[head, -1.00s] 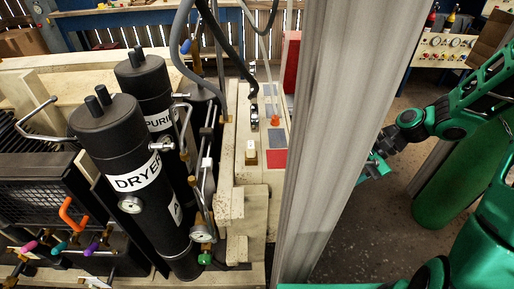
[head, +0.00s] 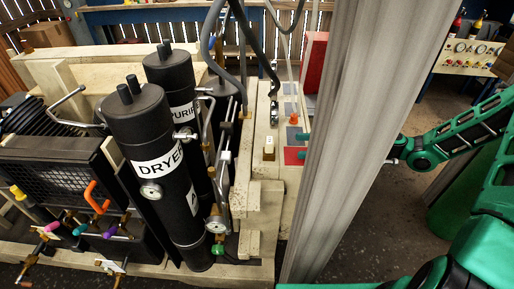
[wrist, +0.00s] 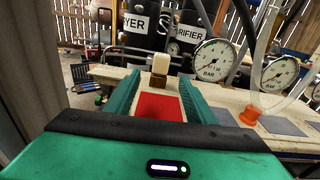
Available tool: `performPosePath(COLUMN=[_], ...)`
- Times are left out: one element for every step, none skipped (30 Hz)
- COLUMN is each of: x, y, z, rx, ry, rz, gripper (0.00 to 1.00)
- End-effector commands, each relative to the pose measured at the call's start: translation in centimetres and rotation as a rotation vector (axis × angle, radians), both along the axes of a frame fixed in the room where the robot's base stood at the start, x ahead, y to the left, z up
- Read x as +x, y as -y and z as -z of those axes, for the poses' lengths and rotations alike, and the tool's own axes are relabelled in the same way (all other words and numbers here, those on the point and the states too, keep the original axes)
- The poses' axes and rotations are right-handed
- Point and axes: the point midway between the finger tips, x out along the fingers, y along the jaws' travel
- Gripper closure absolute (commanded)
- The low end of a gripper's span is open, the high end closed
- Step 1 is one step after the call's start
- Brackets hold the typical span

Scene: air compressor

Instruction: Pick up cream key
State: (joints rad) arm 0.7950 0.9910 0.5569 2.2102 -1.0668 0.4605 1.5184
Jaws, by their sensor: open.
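The cream key (head: 269,147) stands upright on the pale bench beside the black cylinders in the head view. In the wrist view the cream key (wrist: 161,65) has a brownish lower part and stands beyond a red square. My gripper (wrist: 159,78) is open, with its two green fingers pointing toward the key. The key appears between the fingertips in the picture, with nothing gripped; the exact distance is unclear.
Pressure gauges (wrist: 212,60) and an orange fitting (wrist: 250,116) stand right of the key. The red square (wrist: 160,106) lies flat in front of it. Black DRYER (head: 155,165) and PURIFIER cylinders stand behind it. Hoses hang above the bench.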

Motion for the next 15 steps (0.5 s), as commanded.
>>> performPosePath(x=[0.4,0.5,0.6,0.7,0.7,0.8,0.8,0.8,0.8,0.8,0.8,0.9,0.9,0.9,0.9], y=[0.2,0.3,0.2,0.1,-0.1,-0.5,-0.9,-1.3,-2.0,-2.4,-2.8,-3.3,-3.7,-4.0,-4.4], z=[-0.2,-0.3,-0.4,-0.4,-0.4,-0.5,-0.5,-0.5,-0.5,-0.5,-0.5,-0.5,-0.4,-0.4,-0.4], rx=[0.022,0.032,0.041,0.045,0.049,0.052,0.052,0.053,0.053,0.052,0.052,0.052,0.051,0.051,0.050], ry=[-0.012,-0.020,-0.027,-0.031,-0.033,-0.034,-0.035,-0.035,-0.035,-0.034,-0.034,-0.034,-0.034,-0.034,-0.034], rz=[0.010,0.013,0.016,0.017,0.017,0.018,0.018,0.018,0.017,0.018,0.018,0.019,0.020,0.020,0.020], gripper=[0.50,0.50,0.50,0.50,0.50,0.50,0.50,0.50,0.50,0.50,0.50,0.50,0.50,0.50,0.50])
